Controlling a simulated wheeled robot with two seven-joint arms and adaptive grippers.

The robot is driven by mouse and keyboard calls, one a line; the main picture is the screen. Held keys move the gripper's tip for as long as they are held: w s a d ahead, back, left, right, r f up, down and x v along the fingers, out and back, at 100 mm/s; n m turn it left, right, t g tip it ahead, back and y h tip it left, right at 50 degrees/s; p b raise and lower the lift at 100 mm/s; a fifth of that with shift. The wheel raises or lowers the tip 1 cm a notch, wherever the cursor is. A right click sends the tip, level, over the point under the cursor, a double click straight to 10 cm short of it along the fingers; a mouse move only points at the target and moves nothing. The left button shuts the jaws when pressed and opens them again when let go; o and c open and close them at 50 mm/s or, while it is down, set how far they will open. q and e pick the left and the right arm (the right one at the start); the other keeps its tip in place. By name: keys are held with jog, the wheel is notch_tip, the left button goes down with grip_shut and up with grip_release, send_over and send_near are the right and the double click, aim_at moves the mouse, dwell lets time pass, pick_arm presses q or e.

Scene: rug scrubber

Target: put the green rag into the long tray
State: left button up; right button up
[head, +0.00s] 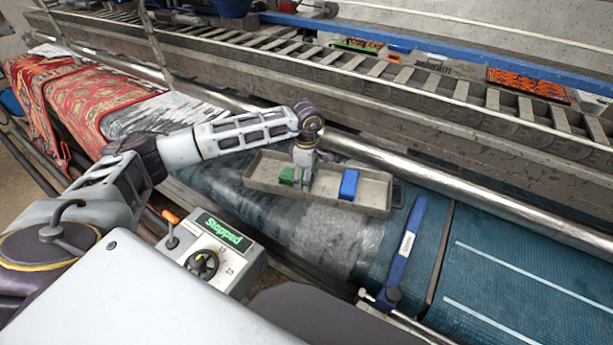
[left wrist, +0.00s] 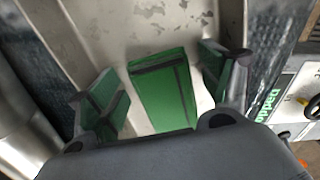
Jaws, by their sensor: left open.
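The long tray (head: 325,200) is a shallow grey metal tray lying across the wet rug in the head view. The green rag (head: 287,176) is a folded green block with a dark band, lying in the left part of the tray. In the left wrist view the rag (left wrist: 163,92) rests on the bare tray floor (left wrist: 165,25), between my fingers. My left gripper (head: 303,178) points down into the tray. Its fingers (left wrist: 160,88) are open, with gaps to the rag on both sides. My right gripper is not in view.
A blue block (head: 348,184) lies in the tray, right of the rag. A control box reading "Stopped" (head: 222,232) stands in front of the rug. A steel roller (head: 440,183) runs behind the tray. A blue-handled bar (head: 405,250) stands to the right.

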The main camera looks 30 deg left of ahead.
pick_arm(q)
jog(key=shift+r, duration=0.1)
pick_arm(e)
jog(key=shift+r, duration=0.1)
pick_arm(q)
notch_tip(320, 180, up, 12)
jog(key=b, duration=0.1)
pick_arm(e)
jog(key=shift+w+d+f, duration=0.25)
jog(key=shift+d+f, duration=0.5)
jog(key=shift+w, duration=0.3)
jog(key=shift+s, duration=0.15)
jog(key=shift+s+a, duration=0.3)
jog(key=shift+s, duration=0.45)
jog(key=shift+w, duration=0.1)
